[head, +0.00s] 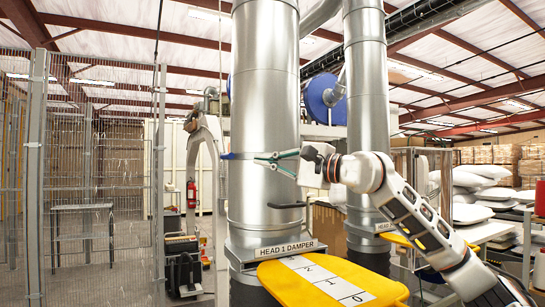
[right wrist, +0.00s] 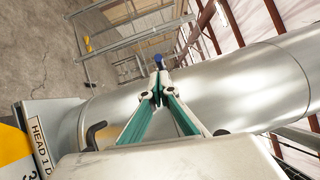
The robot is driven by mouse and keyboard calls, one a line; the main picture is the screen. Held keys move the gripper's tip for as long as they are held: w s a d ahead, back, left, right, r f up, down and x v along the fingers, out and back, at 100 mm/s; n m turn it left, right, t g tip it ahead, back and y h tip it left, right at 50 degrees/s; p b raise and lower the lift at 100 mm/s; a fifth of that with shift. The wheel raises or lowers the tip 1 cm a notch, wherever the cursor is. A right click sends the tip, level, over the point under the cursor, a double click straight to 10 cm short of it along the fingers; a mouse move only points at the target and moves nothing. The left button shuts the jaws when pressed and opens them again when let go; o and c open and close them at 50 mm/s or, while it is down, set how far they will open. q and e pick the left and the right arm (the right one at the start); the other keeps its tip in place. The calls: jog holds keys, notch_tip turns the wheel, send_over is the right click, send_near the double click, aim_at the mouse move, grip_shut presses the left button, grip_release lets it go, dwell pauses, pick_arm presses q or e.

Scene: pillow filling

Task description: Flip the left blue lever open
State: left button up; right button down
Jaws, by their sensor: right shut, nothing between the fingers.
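The left blue lever (head: 237,156) lies across the front of the left silver duct (head: 265,90), above the "HEAD 1 DAMPER" label. Its blue end also shows in the right wrist view (right wrist: 158,60), just beyond my fingertips. My right gripper (head: 257,159) has green fingers and comes in from the right in front of the duct. Its fingers are shut with nothing between them. The tips are at or very close to the lever's right part; I cannot tell whether they touch it. My left gripper is not in view.
A black handle (head: 287,205) sticks out from the duct below my right gripper; it also shows in the right wrist view (right wrist: 95,135). A yellow numbered plate (head: 385,288) juts out below. A second duct (head: 366,100) stands to the right. A wire fence (head: 118,150) stands at the left.

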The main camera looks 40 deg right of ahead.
aim_at(227, 156)
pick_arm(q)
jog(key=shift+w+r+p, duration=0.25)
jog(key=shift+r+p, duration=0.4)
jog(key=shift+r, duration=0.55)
pick_arm(e)
jog(key=x, duration=0.5)
jog(key=shift+w, duration=0.4)
jog(key=shift+a, duration=0.1)
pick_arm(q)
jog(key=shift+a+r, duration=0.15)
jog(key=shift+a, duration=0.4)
pick_arm(e)
jog(key=shift+a, duration=0.5)
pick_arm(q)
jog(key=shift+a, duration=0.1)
pick_arm(e)
jog(key=shift+a+r, duration=0.1)
